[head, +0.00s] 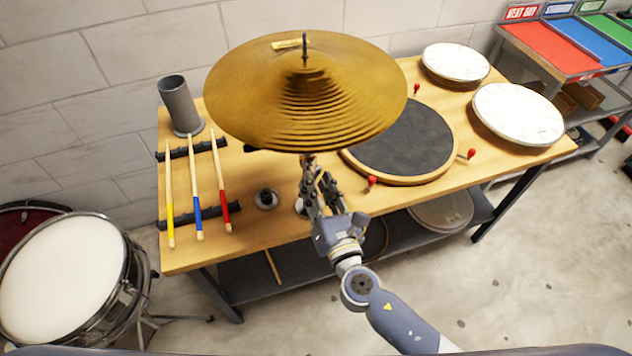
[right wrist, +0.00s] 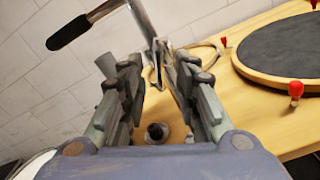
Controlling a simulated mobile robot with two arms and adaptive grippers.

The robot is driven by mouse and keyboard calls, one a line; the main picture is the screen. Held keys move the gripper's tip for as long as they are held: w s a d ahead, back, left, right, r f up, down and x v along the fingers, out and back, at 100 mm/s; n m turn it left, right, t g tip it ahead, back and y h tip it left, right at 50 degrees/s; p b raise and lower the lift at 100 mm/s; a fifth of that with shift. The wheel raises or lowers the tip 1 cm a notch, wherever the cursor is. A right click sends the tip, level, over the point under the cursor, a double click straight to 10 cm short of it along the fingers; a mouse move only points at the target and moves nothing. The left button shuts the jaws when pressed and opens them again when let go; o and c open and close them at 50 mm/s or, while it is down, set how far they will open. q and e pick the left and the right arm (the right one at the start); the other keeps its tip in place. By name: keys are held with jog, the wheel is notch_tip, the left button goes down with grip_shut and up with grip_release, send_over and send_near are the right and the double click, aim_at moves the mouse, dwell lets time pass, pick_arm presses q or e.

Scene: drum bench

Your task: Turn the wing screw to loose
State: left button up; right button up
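The cymbal stand's chrome pole (right wrist: 143,22) rises beyond my right gripper's fingertips in the right wrist view, with a boom ending in a black grip (right wrist: 68,32). A small metal part, perhaps the wing screw, shows at the pole between the fingertips; its shape and angle are too small to tell. My right gripper (right wrist: 158,66) has its fingers apart around that spot, and I see no contact. In the head view my right gripper (head: 312,168) is just under the brass cymbal (head: 250,85), which hides most of the stand. My left gripper is not in view.
A practice pad (head: 405,138) with red knobs lies right of the gripper. A small black-topped fitting (head: 265,198), drumsticks (head: 195,190) on a rack and a grey cup (head: 180,105) are to the left. White drum pads (head: 518,115) are at the right.

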jog(key=v, duration=1.1)
jog(key=shift+w, duration=0.1)
jog(key=s+d+f+m+g+h+b, duration=0.1)
jog(key=d+f+m+g+h, duration=0.2)
jog(key=f, duration=0.8)
jog(key=s+d+f+m+g+b, duration=0.15)
jog(key=d+f+m, duration=0.35)
jog(key=f, duration=0.6)
jog(key=s+d+f+m+g+h, duration=0.1)
jog(key=d+f+m+g+h, duration=0.3)
jog(key=f, duration=0.8)
jog(key=s+d+f+m+g+y, duration=0.1)
jog(key=s+d+f+m+g, duration=0.1)
jog(key=s+d+f+m, duration=0.45)
jog(key=s+f+m+g+b, duration=0.1)
jog(key=s+f+m+g, duration=0.1)
jog(key=s+f+m, duration=0.5)
jog(key=s+d+f+m+g+b, duration=0.1)
jog(key=s+f+m+g, duration=0.2)
jog(key=s+f+m, duration=0.4)
jog(key=s+f, duration=0.1)
jog(key=s, duration=0.7)
jog(key=shift+s+g, duration=0.3)
jog(key=shift+g, duration=0.05)
jog(key=shift+f, duration=0.1)
